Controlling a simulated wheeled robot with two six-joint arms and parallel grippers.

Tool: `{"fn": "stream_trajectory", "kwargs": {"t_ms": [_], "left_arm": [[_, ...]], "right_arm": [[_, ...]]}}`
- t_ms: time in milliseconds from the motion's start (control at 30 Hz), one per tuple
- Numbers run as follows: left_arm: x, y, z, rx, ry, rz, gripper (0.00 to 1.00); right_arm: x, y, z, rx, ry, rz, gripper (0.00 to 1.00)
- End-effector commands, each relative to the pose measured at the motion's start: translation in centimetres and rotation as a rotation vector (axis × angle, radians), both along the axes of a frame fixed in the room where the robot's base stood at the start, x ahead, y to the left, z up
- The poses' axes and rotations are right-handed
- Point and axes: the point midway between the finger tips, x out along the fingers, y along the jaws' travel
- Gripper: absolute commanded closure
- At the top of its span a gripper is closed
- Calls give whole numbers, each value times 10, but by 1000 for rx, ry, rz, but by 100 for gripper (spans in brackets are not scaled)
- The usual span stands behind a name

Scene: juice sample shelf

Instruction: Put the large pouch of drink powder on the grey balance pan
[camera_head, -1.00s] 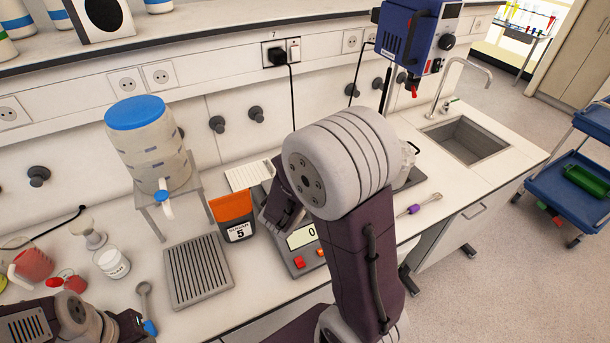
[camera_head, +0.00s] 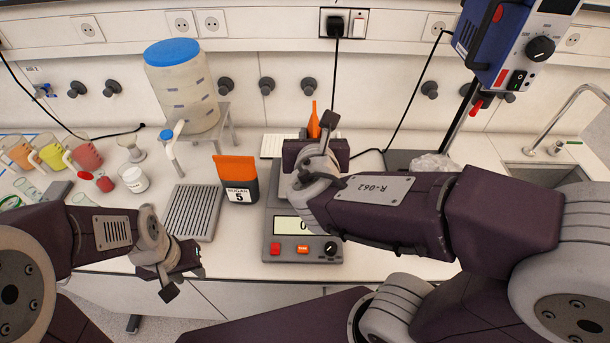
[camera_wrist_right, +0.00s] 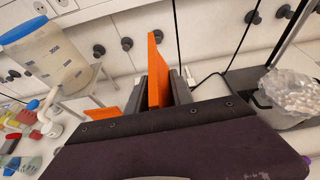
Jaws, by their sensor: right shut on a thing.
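My right gripper (camera_head: 316,148) is shut on an upright orange pouch (camera_head: 314,120), over the back part of the balance. In the right wrist view the pouch (camera_wrist_right: 156,68) stands edge-on between the two dark fingers. Its lower part is hidden, so I cannot tell whether it touches the pan. The balance (camera_head: 276,232) has a display and red and orange buttons; its grey pan (camera_head: 281,190) is mostly covered by my arm. A second orange and black pouch, marked 5 (camera_head: 237,182), stands left of the balance. My left gripper (camera_head: 182,275) hangs near the bench's front edge; its jaw opening is unclear.
A ridged grey tray (camera_head: 192,212) and a blue-lidded dispenser (camera_head: 184,90) on a stand are to the left. Cups and a jar (camera_head: 135,180) sit farther left. A blue stirrer motor (camera_head: 510,45) overhangs the right, with a sink (camera_head: 545,172) beyond.

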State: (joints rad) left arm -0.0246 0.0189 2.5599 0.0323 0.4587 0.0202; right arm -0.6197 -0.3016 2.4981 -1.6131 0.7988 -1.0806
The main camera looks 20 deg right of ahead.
Motion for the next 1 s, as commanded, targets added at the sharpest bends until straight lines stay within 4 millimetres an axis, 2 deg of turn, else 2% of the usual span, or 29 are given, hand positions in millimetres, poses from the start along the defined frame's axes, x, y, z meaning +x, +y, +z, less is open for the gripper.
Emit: {"fn": "stream_trajectory", "kwargs": {"t_ms": [67,167,400,600,800,1000], "left_arm": [[0,0,-1,0,0,0,64],[0,0,-7,0,0,0,64],[0,0,-22,0,0,0,64],[0,0,-23,0,0,0,64],[0,0,-23,0,0,0,64],[0,0,-30,0,0,0,64]], "right_arm": [[2,0,0,-1,-3,-1,100],[15,-1,-11,-5,-1,-5,100],[76,-4,-49,-4,3,-6,100],[111,-3,-67,-2,-2,-4,100],[118,-3,-70,0,-4,-3,100],[117,-3,-103,-3,1,-2,100]]}}
